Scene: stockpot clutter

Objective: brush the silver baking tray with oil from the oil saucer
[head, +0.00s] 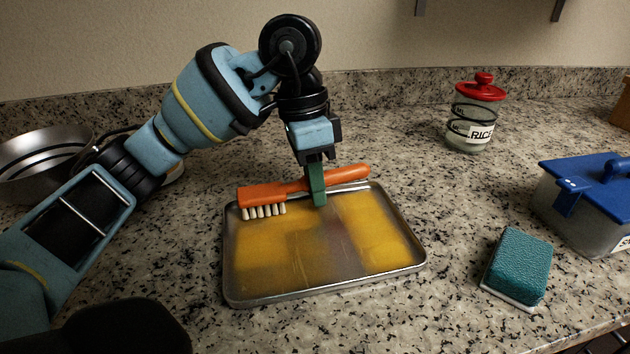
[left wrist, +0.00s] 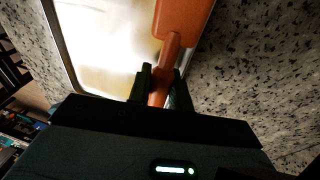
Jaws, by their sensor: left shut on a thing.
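The silver baking tray (head: 325,291) lies flat on the counter, its floor largely covered with yellow oil, with a duller patch around the middle. It also shows in the left wrist view (left wrist: 62,50), washed out by glare. My left gripper (head: 318,195) is shut on the handle of an orange brush (head: 275,193) with pale bristles. The brush is roughly level over the tray's back edge, bristles down at the back left corner; whether they touch the tray is unclear. A pale dish (head: 174,172) is mostly hidden behind my left arm; I cannot tell whether it is the oil saucer.
A metal bowl (head: 40,160) stands at the far left. A teal sponge (head: 520,262) lies right of the tray, beside a blue-lidded container (head: 592,205). A red-lidded rice jar (head: 472,120) stands at the back right. The counter between tray and jar is clear.

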